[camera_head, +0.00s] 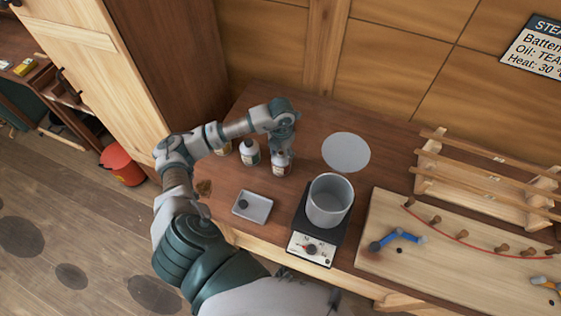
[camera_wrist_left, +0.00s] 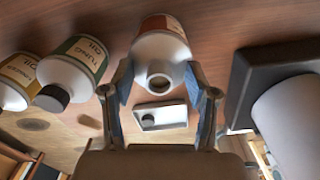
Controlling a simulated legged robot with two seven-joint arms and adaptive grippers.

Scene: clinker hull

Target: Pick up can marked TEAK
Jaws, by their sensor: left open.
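Several white oil cans with coloured labels stand on the bench. The can with the reddish label (camera_head: 280,163), uncapped with its round mouth showing, stands between the blue-padded fingers of my left gripper (camera_wrist_left: 160,95). That gripper is open around it; I cannot tell whether either pad touches. Its lettering is not readable, so I cannot confirm TEAK. A can with a green label reading TUNG OIL (camera_wrist_left: 78,62) and a black cap stands to its left. A yellow-label can (camera_wrist_left: 18,78) is further left. In the head view, my left gripper (camera_head: 283,146) points down at the can. My right gripper is not in view.
A small metal tray (camera_head: 262,217) holds a black cap (camera_head: 243,204). A grey pot (camera_head: 330,200) stands on a hotplate (camera_head: 314,249) with a dial. A grey disc (camera_head: 346,152) lies behind. A pegged board (camera_head: 385,260) and wooden rack (camera_head: 490,190) fill the right.

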